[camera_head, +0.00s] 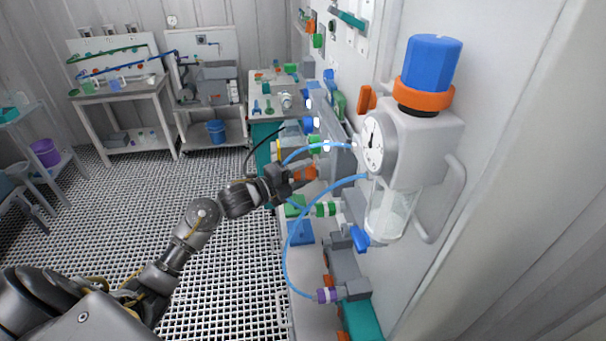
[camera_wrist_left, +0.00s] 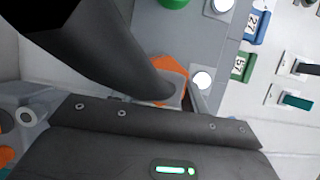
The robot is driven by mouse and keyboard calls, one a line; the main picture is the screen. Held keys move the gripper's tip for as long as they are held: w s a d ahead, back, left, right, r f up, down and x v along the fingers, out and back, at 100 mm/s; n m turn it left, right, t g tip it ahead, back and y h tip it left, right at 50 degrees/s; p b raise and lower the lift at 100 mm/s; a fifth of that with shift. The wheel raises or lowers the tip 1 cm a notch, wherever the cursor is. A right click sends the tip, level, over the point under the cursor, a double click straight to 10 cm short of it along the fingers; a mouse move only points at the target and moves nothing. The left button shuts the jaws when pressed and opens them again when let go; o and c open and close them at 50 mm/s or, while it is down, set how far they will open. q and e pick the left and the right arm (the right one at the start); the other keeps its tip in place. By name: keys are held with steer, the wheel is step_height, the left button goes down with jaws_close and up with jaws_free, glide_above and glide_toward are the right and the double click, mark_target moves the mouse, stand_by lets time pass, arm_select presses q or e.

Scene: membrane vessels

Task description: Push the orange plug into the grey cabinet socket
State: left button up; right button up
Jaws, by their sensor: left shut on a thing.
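My left gripper (camera_head: 292,176) is shut on the orange plug (camera_head: 305,173) in the head view, in front of the grey cabinet (camera_head: 344,160). In the left wrist view, the orange plug (camera_wrist_left: 172,68) shows partly behind my dark finger and close to the grey cabinet face (camera_wrist_left: 195,35). The socket itself is hidden behind the plug and gripper, so I cannot tell how far the plug is in. My right gripper is in neither view.
Blue hoses (camera_head: 290,245) loop close to my left gripper. A white housing with a dial (camera_head: 373,143) and a blue-capped vessel (camera_head: 432,62) stand at the right. A green connector (camera_head: 325,209) lies below the gripper.

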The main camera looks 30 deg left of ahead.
arm_select(q)
steer(key=shift+w+d, duration=0.3)
steer(key=shift+d, duration=0.1)
stand_by(0.4)
steer(key=o, duration=1.4)
steer(key=shift+c, duration=0.2)
steer(key=shift+s+a+f, duration=0.1)
steer(key=shift+s, duration=0.1)
steer(key=b+v, duration=0.4)
steer(key=v, duration=0.6)
steer(key=shift+s, duration=0.2)
steer(key=shift+a, duration=0.1)
